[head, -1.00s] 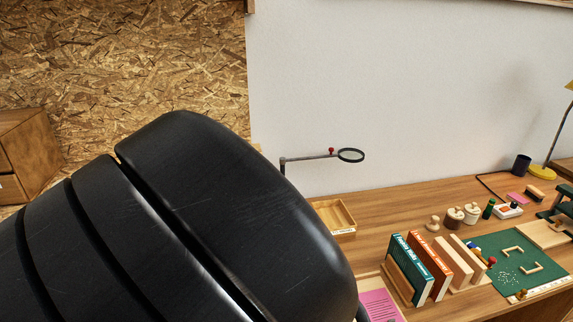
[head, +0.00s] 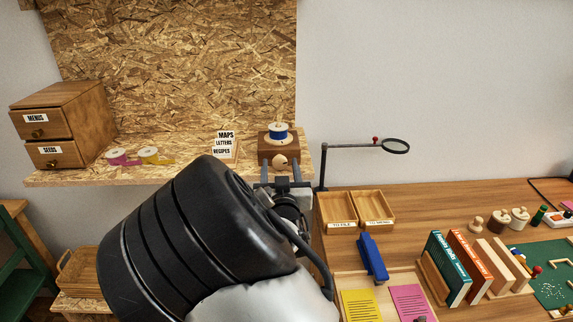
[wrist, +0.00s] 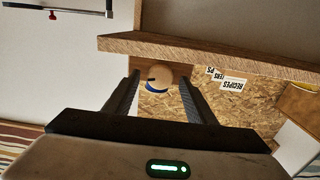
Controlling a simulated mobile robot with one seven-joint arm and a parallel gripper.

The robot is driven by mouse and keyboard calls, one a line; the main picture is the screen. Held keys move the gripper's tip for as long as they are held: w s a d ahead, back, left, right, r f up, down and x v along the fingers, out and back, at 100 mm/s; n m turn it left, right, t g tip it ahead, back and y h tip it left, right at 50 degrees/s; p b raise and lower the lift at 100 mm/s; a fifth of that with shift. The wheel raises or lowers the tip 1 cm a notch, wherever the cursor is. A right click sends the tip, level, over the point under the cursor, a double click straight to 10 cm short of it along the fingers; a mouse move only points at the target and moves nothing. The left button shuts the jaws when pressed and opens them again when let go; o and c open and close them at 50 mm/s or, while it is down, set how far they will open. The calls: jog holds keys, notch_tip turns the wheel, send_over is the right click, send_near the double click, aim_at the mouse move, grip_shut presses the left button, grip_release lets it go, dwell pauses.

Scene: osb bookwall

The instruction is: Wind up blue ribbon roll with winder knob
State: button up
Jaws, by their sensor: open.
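The blue ribbon roll (head: 278,131) sits on top of a brown wooden winder box on the OSB shelf. The round pale winder knob (head: 280,161) is on the box's front. My gripper (head: 281,167) is open at the box's front, with its fingers on either side of the knob in the picture. In the wrist view the knob (wrist: 154,74) shows between the two open fingertips (wrist: 158,78), with some blue of the roll (wrist: 155,87) beside it. I see no finger touching the knob; the exact depth between them is unclear.
The shelf (head: 85,176) also holds a small drawer cabinet (head: 62,125), pink (head: 117,157) and yellow (head: 150,155) rolls, and a label stand (head: 225,146). A magnifier arm (head: 350,145) stands close to the right. Two trays (head: 375,208) and books (head: 447,268) are on the desk.

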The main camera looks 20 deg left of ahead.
jog(key=shift+w+a, duration=0.15)
jog(key=shift+w, duration=0.2)
jog(key=c, duration=1)
jog(key=shift+f, duration=0.1)
jog(key=shift+c, duration=0.2)
jog(key=shift+b, duration=0.4)
jog(key=m+b, duration=0.1)
jog(key=b, duration=0.1)
jog(key=m+b, duration=0.2)
jog(key=b, duration=0.1)
jog(key=shift+f+m, duration=0.2)
jog(key=shift+m, duration=0.1)
jog(key=m+b, duration=0.3)
jog(key=b, duration=0.1)
jog(key=shift+r+b, duration=0.1)
jog(key=shift+b, duration=0.25)
jog(key=shift+m+b, duration=0.3)
jog(key=shift+b, duration=0.05)
jog(key=shift+r, duration=0.15)
